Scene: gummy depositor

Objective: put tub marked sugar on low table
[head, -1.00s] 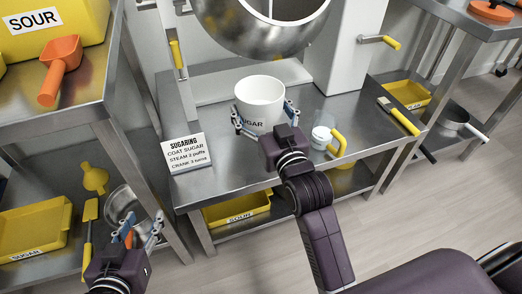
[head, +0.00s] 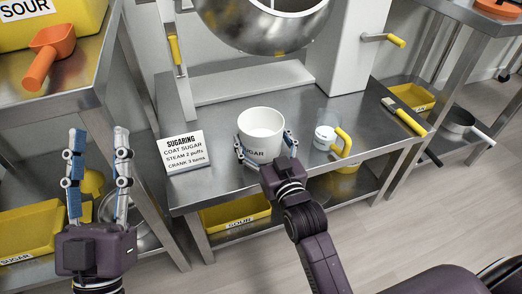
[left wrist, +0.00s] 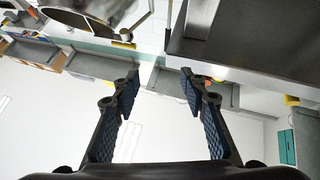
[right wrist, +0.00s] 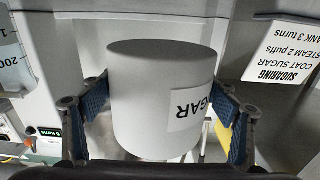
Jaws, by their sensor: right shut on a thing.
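The white tub marked SUGAR (head: 261,124) is upright between the fingers of my right gripper (head: 265,152), which is shut on its sides. It is over the front part of the low steel table (head: 225,118). In the right wrist view the tub (right wrist: 150,100) appears upside down with its label, and its underside seems to show; I cannot tell how large any gap to the table is. My left gripper (head: 98,150) is open and empty at the left, in front of the shelving; its spread fingers show in the left wrist view (left wrist: 160,90).
A SUGARING sign (head: 184,152) stands left of the tub. A steel drum (head: 262,30) overhangs the back. Yellow trays (head: 236,213) sit on the shelf below.

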